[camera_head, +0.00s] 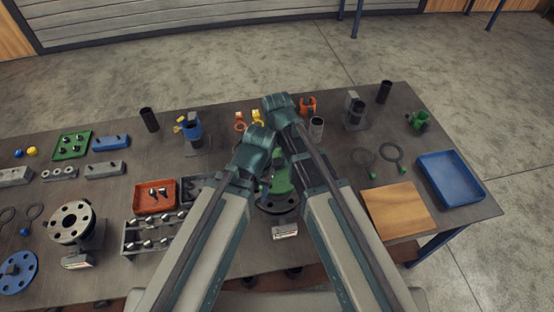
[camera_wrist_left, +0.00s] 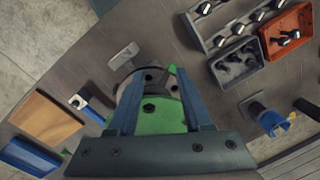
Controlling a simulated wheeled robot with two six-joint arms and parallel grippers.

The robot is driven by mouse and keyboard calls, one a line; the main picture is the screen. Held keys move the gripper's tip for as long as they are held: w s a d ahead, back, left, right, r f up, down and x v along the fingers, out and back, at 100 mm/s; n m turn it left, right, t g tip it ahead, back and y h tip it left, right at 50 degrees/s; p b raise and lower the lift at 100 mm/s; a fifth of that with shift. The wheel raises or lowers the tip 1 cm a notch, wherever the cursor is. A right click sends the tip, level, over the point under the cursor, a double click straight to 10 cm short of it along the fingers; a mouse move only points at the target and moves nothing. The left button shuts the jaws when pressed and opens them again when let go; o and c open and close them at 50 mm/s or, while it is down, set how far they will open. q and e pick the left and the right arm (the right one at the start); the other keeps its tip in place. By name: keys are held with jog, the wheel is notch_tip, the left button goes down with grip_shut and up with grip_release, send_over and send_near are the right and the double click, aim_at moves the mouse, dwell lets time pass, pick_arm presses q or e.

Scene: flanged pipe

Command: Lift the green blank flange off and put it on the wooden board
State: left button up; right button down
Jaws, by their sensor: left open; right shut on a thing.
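The green blank flange (camera_head: 281,180) shows between my two arms in the head view, above a dark pipe flange (camera_head: 275,207). My right gripper (camera_head: 293,170) is shut on the green flange; its fingertips are mostly hidden by the arm. In the left wrist view the green flange (camera_wrist_left: 160,120) lies between and below the blue fingers of my left gripper (camera_wrist_left: 158,78), which is open. The dark flange with bolt holes (camera_wrist_left: 155,82) shows past it. The wooden board (camera_head: 398,210) is bare, to the right of my right arm; it also shows in the left wrist view (camera_wrist_left: 43,118).
A blue tray (camera_head: 450,180) stands right of the board. Two ring gaskets (camera_head: 391,152) lie behind the board. A grey bolt rack (camera_head: 147,238) and an orange tray (camera_head: 154,198) stand left of my arms. Another flanged pipe (camera_head: 72,222) stands farther left.

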aim_at(277, 161)
pick_arm(q)
jog(key=shift+r+p, duration=2.05)
jog(key=shift+r, duration=0.15)
pick_arm(e)
jog(key=shift+r, duration=2.25)
pick_arm(q)
jog(key=shift+f, duration=0.1)
pick_arm(e)
jog(key=shift+f, duration=0.1)
